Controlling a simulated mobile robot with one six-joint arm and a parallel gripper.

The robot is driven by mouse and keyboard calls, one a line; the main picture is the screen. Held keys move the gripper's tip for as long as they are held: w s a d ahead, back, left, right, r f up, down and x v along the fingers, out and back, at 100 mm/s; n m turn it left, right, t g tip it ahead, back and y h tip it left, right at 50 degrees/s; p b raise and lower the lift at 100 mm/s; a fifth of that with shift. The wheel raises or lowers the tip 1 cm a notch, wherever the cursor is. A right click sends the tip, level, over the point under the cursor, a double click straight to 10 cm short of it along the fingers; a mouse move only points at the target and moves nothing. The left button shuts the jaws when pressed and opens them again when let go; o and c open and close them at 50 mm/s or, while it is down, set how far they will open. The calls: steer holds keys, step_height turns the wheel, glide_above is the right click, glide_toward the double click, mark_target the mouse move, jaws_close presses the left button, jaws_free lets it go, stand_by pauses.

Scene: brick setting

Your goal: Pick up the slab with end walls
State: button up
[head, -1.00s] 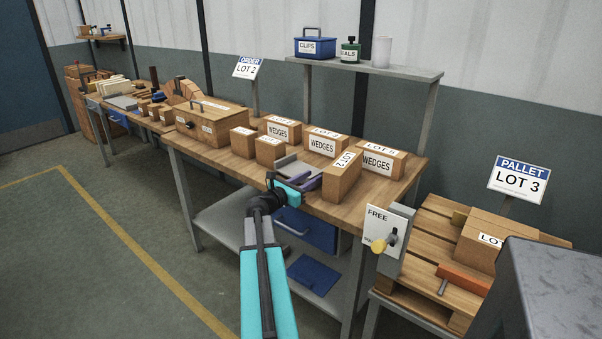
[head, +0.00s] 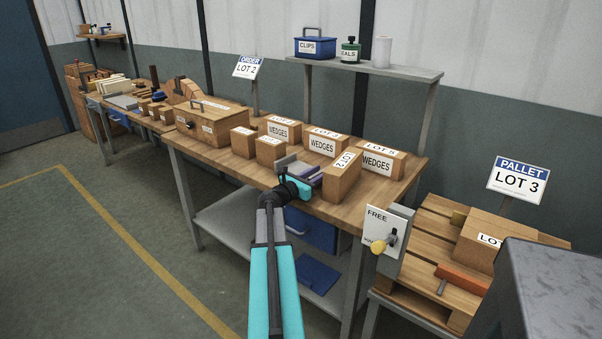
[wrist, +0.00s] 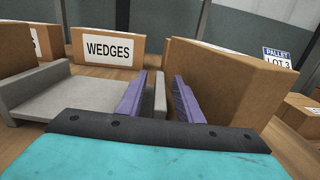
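The slab with end walls (wrist: 62,96) is a grey piece with a flat floor and raised ends, lying on the wooden bench. In the head view the slab (head: 284,161) is partly hidden behind my gripper (head: 305,178). In the wrist view my gripper (wrist: 159,100) has its two purple fingers apart, with the slab's right end wall upright between them. A gap shows between that wall and the right finger. The left finger is on the inner side of the wall; whether it touches cannot be told. The teal gripper body hides the near part.
A tall LOT 2 box (head: 342,176) stands close on the right of my gripper. WEDGES boxes (head: 323,142) stand behind the slab, and small boxes (head: 270,151) stand to its left. The bench top (head: 225,158) is bare toward the front left. A FREE sign box (head: 389,240) is at the bench's right.

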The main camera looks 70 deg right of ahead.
jaws_close()
steer(key=shift+r, duration=0.1)
stand_by(1.4)
